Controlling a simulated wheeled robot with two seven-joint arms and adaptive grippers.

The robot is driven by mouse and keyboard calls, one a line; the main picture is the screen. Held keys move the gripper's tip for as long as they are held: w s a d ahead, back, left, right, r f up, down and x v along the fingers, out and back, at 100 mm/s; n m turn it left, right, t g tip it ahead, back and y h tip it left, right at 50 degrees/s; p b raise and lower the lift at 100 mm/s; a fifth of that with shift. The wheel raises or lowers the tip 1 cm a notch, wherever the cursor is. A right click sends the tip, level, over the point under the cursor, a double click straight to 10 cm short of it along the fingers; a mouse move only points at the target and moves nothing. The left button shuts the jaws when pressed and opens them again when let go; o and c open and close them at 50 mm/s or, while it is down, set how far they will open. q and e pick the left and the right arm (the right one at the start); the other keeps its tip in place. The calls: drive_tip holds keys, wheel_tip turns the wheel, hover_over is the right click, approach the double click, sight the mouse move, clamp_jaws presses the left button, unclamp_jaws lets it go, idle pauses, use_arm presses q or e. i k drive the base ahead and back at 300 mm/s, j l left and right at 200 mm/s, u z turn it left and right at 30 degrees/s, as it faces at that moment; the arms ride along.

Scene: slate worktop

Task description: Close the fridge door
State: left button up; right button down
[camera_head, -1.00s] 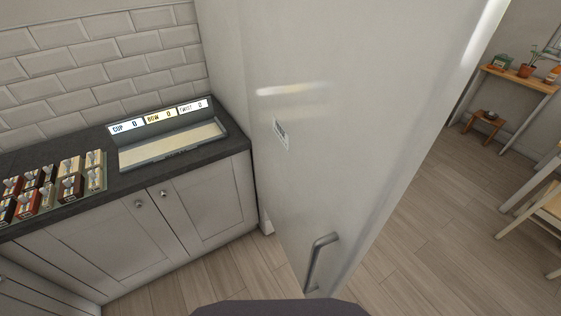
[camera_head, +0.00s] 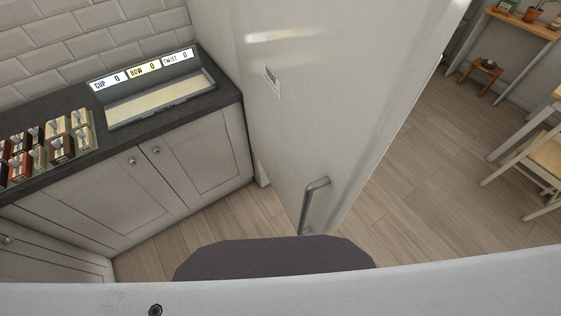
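The fridge door (camera_head: 345,90) is a tall pale grey panel in the middle of the head view, angled out toward me. Its metal bar handle (camera_head: 315,203) is low on the panel, near the door's right edge. A small label (camera_head: 271,80) sits higher up on the door. I cannot tell from this view how far the door stands open, and the inside of the fridge is hidden. Neither of my grippers shows in the view.
On the left, a dark worktop (camera_head: 160,122) over grey cabinets (camera_head: 180,175) carries a tray with CUP, BOW and TWIST signs (camera_head: 160,100) and several small boxes (camera_head: 40,150). Wooden floor (camera_head: 440,170) is open on the right, with a chair (camera_head: 535,170) and a small stool (camera_head: 482,72).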

sight(328, 86)
drive_tip(key=k+j+z, duration=0.5)
drive_tip(key=k, duration=0.2)
drive_tip(key=k+j+z, duration=0.25)
drive_tip(key=k, duration=0.15)
drive_tip(key=i+j+u, duration=0.1)
drive_tip(key=k+l+z, duration=0.15)
